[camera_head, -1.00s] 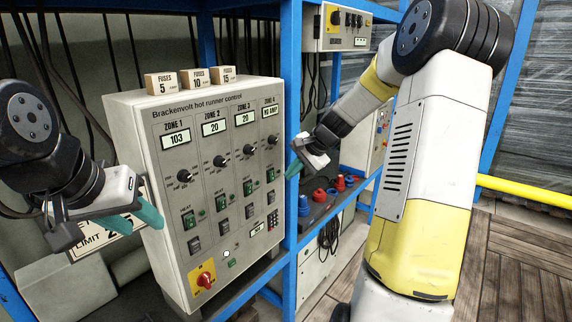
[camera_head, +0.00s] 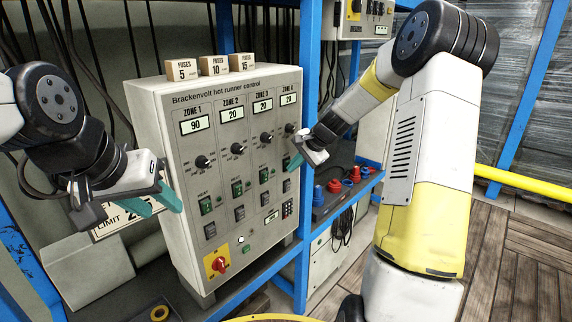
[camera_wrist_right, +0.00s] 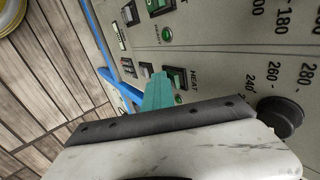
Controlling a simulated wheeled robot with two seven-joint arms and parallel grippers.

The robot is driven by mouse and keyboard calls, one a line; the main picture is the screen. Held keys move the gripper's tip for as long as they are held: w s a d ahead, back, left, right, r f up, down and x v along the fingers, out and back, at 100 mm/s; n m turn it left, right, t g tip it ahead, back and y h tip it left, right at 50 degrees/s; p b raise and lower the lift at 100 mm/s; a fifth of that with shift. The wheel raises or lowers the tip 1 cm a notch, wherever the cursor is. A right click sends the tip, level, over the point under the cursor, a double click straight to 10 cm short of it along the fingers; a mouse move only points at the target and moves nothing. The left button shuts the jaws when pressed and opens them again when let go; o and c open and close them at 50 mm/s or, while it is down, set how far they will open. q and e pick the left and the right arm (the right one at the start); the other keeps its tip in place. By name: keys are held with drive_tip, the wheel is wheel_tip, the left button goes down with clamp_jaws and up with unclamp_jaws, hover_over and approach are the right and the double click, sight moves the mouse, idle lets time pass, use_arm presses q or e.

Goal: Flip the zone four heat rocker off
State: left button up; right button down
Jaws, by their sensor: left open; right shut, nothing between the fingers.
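The hot runner control panel (camera_head: 222,150) stands in the middle, with four zone columns. Zone four is the rightmost, below its display (camera_head: 288,99). My right gripper (camera_head: 294,163) is shut and empty at the zone four column; it hides that heat rocker in the head view. In the right wrist view, the green and black heat rocker (camera_wrist_right: 177,77) lies right beside the teal fingertips (camera_wrist_right: 157,92). I cannot tell whether they touch, or which way the rocker is set. My left gripper (camera_head: 155,205) is open and empty, left of the panel.
Green heat rockers for zone one (camera_head: 206,205), zone two (camera_head: 237,189) and zone three (camera_head: 263,176) sit left of the right gripper. A red switch (camera_head: 219,264) is at lower left. Fuse boxes (camera_head: 213,66) stand on top. A blue rack post (camera_head: 307,100) runs close to the right.

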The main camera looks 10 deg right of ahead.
drive_tip(key=shift+r, duration=0.1)
drive_tip(key=shift+r, duration=0.7)
